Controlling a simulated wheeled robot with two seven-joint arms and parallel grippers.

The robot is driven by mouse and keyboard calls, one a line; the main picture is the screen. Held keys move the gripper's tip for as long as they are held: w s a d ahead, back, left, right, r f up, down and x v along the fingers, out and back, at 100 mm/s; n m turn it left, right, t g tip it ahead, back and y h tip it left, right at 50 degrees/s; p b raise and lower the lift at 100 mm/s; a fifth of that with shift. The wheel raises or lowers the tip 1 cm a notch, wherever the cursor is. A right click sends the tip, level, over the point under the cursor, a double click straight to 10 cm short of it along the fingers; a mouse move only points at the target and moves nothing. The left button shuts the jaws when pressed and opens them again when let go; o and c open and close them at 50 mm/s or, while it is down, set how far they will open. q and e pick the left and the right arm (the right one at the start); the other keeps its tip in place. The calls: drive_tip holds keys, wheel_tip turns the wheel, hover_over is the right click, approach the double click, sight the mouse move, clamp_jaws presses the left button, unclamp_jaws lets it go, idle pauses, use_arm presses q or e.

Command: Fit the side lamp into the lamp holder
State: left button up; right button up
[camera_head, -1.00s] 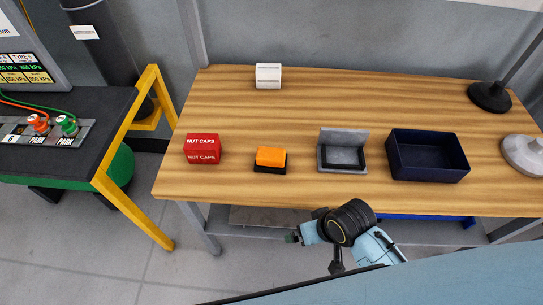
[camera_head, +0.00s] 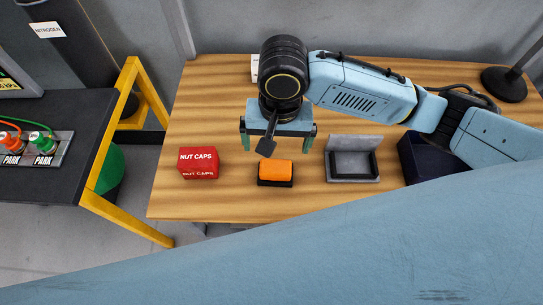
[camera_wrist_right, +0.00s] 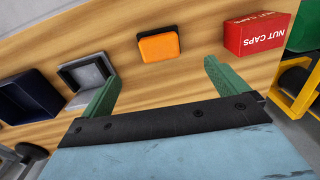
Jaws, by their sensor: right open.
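The side lamp (camera_head: 275,171), an orange block on a black base, lies on the wooden table. It also shows in the right wrist view (camera_wrist_right: 159,46), ahead of the fingers. The lamp holder (camera_head: 354,166), a grey bracket with a black frame, stands to its right; in the right wrist view it is at the left (camera_wrist_right: 84,75). My right gripper (camera_head: 279,143) is open and empty, above the table and just behind the lamp in the head view. Its green fingers also show in the right wrist view (camera_wrist_right: 160,90), apart from the lamp. My left gripper is not in view.
A red nut caps box (camera_head: 198,163) sits left of the lamp. A dark blue bin (camera_head: 411,160) is right of the holder, partly hidden by my right arm. A white box (camera_head: 255,68) at the back is mostly covered. A black lamp base (camera_head: 503,85) stands at the back right.

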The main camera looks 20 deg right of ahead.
drive_tip(key=b, duration=0.2)
hover_over(276, 167)
drive_tip(key=f, duration=0.7)
drive_tip(key=shift+s+d, duration=0.15)
drive_tip(key=shift+s, duration=0.15)
drive_tip(key=shift+w+a+f+b, duration=0.15)
drive_tip(key=shift+f+b, duration=0.25)
drive_tip(key=shift+f, duration=1.1)
drive_tip(key=shift+w+a+f+b, duration=0.15)
drive_tip(key=shift+f+b, duration=0.2)
drive_tip(key=shift+f, duration=1.15)
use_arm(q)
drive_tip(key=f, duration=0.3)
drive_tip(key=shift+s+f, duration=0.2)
use_arm(e)
drive_tip(key=shift+d, duration=0.1)
drive_tip(key=c, duration=1.1)
